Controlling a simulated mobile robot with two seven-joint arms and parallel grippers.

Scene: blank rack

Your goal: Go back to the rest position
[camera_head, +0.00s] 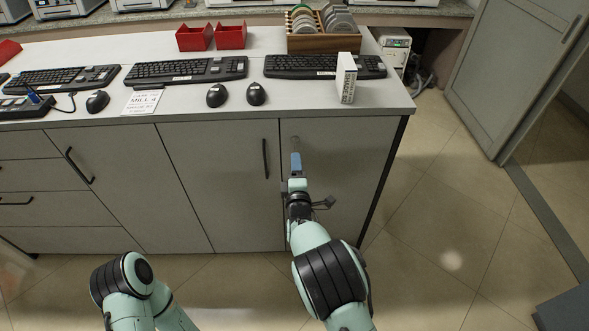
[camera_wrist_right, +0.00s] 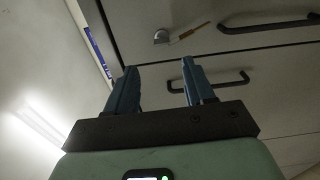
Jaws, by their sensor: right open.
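My right gripper (camera_head: 296,162) is in front of the grey cabinet doors, below the counter's front edge. In the right wrist view my right gripper (camera_wrist_right: 156,85) has its two blue fingers apart with nothing between them. Beyond the fingers are cabinet fronts with dark bar handles (camera_wrist_right: 230,80). My left arm comes in low at the left of the head view, bent, and its gripper is out of the picture.
The counter (camera_head: 200,103) holds several black keyboards (camera_head: 186,70), mice (camera_head: 217,95), a white box (camera_head: 346,78), red bins (camera_head: 231,36) and a wooden rack (camera_head: 322,42) of discs. Tiled floor (camera_head: 440,200) is open at the right, beside a grey door (camera_head: 510,75).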

